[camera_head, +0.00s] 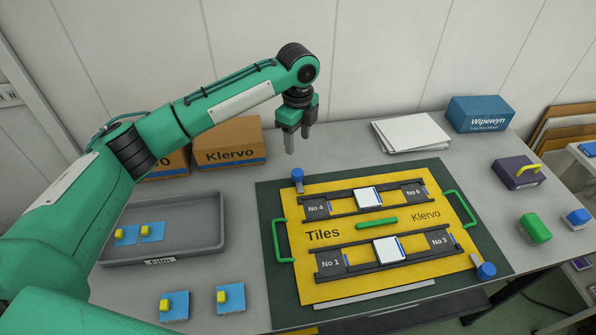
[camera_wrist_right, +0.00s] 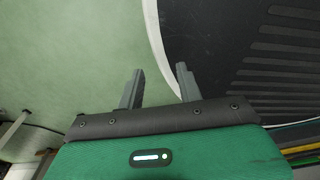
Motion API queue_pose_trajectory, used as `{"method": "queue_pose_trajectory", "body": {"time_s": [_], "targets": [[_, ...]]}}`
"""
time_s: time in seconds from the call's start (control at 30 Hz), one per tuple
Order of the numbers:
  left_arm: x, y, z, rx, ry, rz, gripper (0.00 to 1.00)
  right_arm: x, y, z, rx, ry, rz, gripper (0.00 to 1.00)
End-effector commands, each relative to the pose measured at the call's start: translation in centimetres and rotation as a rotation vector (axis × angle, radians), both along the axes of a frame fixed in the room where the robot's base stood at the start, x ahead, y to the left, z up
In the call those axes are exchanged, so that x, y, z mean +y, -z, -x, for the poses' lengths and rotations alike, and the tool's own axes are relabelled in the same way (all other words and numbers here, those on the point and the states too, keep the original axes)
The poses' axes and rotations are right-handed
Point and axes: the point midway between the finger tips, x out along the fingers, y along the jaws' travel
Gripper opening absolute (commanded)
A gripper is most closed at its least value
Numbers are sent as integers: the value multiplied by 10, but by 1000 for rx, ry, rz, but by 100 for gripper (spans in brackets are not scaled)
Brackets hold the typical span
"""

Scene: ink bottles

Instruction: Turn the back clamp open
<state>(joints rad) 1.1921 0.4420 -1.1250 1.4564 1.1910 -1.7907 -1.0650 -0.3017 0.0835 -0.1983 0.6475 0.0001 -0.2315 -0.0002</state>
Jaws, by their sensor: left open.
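The back clamp (camera_head: 297,177) is a small blue knob at the back left corner of a yellow board (camera_head: 330,285) marked Tiles. A second blue clamp (camera_head: 486,270) sits at the board's front right corner. In the head view my left gripper (camera_head: 297,143) points down, open and empty, above and behind the back clamp, apart from it. In the right wrist view my right gripper (camera_wrist_right: 160,71) has its two fingers apart with nothing between them. It points over a pale green floor and a black ribbed surface, away from the board.
The board lies on a dark green mat (camera_head: 266,215) and has green handles and two dark rails with white tiles. A grey tray (camera_head: 213,240) is at left, Klervo boxes (camera_head: 230,138) behind it. White sheets (camera_head: 410,131) and a blue box (camera_head: 480,113) stand at back right.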

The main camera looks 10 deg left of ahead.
Motion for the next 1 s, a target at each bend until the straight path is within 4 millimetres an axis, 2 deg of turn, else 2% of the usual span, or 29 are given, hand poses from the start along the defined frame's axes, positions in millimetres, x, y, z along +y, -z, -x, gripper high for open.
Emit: {"method": "queue_pose_trajectory", "body": {"time_s": [0.2,0.5,0.7,1.0], "targets": [[0,44,1,4,0,-1,52,-4,-5,19,25,0,6,36],[0,101,1,3,0,0,52,-1,-14,13,16,0,1,36],[0,118,1,1,0,0,52,4,-16,9,11,0,-5,36],[0,122,1,1,0,0,52,5,-15,10,12,0,-6,36]]}}
